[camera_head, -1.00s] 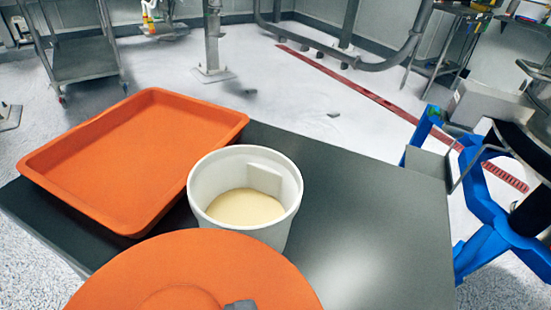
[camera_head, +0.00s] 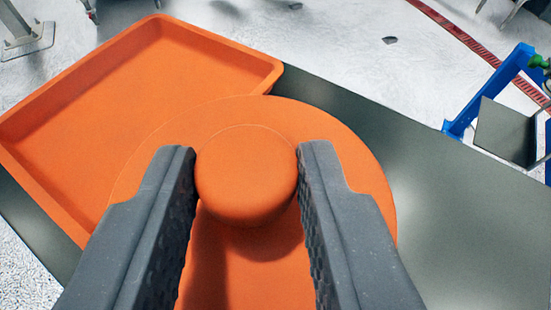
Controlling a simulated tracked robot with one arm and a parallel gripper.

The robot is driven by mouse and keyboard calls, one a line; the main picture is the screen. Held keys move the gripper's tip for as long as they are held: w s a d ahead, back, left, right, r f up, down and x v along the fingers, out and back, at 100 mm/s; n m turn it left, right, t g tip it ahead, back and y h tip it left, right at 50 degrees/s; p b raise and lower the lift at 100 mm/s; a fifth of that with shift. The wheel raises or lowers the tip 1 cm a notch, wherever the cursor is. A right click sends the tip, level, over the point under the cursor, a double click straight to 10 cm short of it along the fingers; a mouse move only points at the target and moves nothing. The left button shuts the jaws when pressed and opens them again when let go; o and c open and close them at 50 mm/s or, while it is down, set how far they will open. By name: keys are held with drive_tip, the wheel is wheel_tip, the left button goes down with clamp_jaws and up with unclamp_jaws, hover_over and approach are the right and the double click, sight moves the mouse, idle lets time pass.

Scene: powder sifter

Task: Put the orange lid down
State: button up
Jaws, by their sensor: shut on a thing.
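The orange lid (camera_head: 350,165) is a round disc with a raised round knob (camera_head: 246,178) in its middle. My gripper (camera_head: 246,170) is shut on the knob, one dark grey finger on each side. The lid fills the lower middle of the view and overlaps the right part of the orange tray in the picture. I cannot tell whether the lid touches the tray or the table. The white tub is not visible; the lid covers the area in front of me.
The orange tray (camera_head: 75,95) is shallow and looks empty, at the left of the dark table (camera_head: 465,220). The table is bare to the right of the lid. A blue frame (camera_head: 490,92) stands beyond the table's right edge.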

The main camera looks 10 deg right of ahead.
sight(257, 237)
drive_tip(key=shift+w+d, duration=0.1)
drive_tip(key=shift+w, duration=0.25)
drive_tip(key=shift+s+f+b, duration=0.1)
drive_tip(key=shift+f+b, duration=0.6)
drive_tip(key=shift+f, duration=1.15)
drive_tip(key=o, duration=0.9)
drive_tip(key=shift+f, duration=0.1)
drive_tip(key=shift+o, duration=0.2)
drive_tip(key=shift+r, duration=0.2)
drive_tip(key=shift+s+r, duration=0.1)
drive_tip(key=shift+s, duration=0.15)
drive_tip(key=p+v, duration=0.2)
drive_tip(key=v, duration=0.9)
drive_tip(key=shift+s, duration=0.2)
